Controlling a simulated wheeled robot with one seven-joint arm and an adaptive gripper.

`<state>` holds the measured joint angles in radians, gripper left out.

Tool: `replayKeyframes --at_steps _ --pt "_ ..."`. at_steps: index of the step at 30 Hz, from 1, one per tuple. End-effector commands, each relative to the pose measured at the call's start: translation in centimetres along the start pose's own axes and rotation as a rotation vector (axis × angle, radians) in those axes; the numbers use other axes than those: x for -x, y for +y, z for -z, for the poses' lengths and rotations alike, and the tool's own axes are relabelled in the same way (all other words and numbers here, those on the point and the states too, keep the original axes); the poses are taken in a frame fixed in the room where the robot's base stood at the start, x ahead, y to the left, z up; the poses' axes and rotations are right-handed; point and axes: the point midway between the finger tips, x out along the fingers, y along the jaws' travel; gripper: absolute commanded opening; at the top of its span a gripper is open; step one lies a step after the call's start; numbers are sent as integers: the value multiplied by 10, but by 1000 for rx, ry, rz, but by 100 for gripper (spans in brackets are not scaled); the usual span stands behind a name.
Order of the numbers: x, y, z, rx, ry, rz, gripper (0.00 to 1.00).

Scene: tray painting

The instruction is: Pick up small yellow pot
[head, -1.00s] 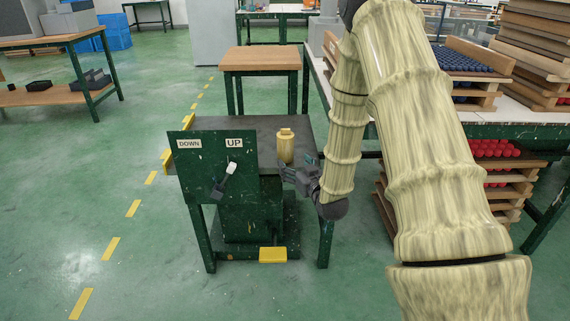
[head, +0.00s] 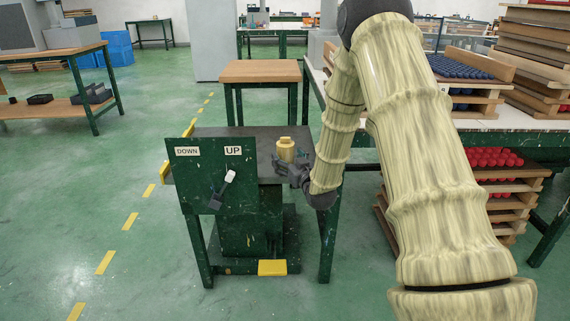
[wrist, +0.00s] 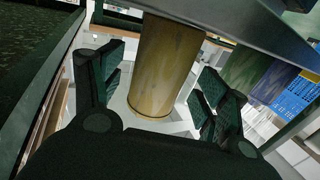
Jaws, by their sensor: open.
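The small yellow pot (head: 286,149) stands upright on the dark top of the green lift table (head: 262,135). My gripper (head: 290,165) is at the pot from the right and front, and hides its lower part in the head view. In the wrist view the pot (wrist: 165,65) is a yellow cylinder between the two dark fingers of my gripper (wrist: 160,88). The fingers are open, one on each side of the pot, with gaps visible between them and it.
A green panel (head: 210,172) with UP and DOWN labels and a lever (head: 223,188) stands at the table's front. A wooden-topped table (head: 260,71) is behind. A long bench (head: 490,124) with trays of blue balls stands to the right. Floor on the left is clear.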

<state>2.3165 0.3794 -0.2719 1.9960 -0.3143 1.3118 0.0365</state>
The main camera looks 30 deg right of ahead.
Motion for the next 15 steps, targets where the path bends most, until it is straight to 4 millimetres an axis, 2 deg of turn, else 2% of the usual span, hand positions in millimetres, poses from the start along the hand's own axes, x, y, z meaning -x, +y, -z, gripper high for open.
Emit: replayKeyframes --at_steps 1,6,15 --pt "-7 1 -5 1 3 0 74" --pt "-23 0 -2 1 2 0 74" --pt "-26 0 -1 0 0 0 74"
